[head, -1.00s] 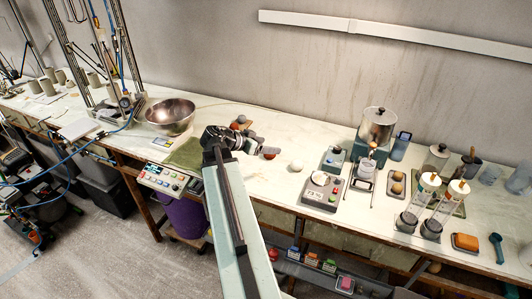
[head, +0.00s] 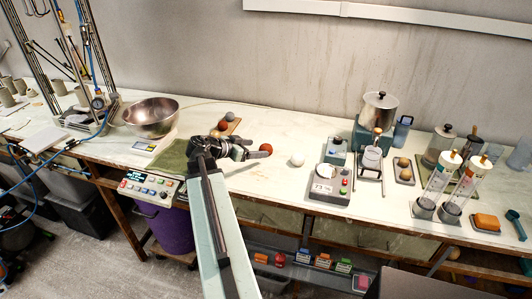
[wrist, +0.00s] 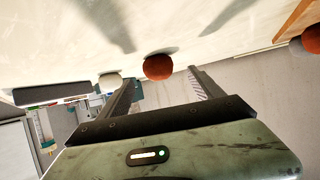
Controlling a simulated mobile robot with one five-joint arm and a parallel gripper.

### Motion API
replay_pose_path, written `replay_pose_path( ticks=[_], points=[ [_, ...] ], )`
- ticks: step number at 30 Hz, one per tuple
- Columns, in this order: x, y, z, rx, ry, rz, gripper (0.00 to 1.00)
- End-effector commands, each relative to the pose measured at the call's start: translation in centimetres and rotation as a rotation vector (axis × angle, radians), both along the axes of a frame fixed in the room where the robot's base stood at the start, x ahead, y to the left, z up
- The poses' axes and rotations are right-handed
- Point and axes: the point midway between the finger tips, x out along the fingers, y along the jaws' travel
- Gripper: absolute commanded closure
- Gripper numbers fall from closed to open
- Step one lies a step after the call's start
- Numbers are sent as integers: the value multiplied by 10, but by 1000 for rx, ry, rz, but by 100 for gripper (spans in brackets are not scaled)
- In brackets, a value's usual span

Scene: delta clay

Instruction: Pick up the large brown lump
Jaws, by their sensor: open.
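A round reddish-brown lump (head: 265,149) lies on the pale bench top, just beyond the fingertips of my gripper (head: 246,150). In the wrist view the lump (wrist: 158,67) appears ahead of the gap between the two spread fingers (wrist: 161,76). My gripper is open and empty. I cannot tell the exact distance from the fingers to the lump. Another reddish-brown lump (head: 222,125) sits farther back on a small wooden board, beside a grey one (head: 230,117). I cannot tell surely which brown lump is larger.
A white ball (head: 297,160) lies right of the brown lump. A steel bowl (head: 150,118), a green cloth (head: 176,160) and a control box (head: 150,187) are to the left. Bench top behind the white ball is clear.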

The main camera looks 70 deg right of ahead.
Motion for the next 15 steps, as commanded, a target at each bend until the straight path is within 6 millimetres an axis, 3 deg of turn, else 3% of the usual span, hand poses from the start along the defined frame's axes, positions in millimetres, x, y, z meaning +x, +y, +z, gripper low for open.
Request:
replay_pose_path(
  ticks=[8, 15],
  points=[
    [-11, -16, -11, 0, -1, -5, 24],
    [-30, -47, -29, 1, -1, -7, 24]
  ],
)
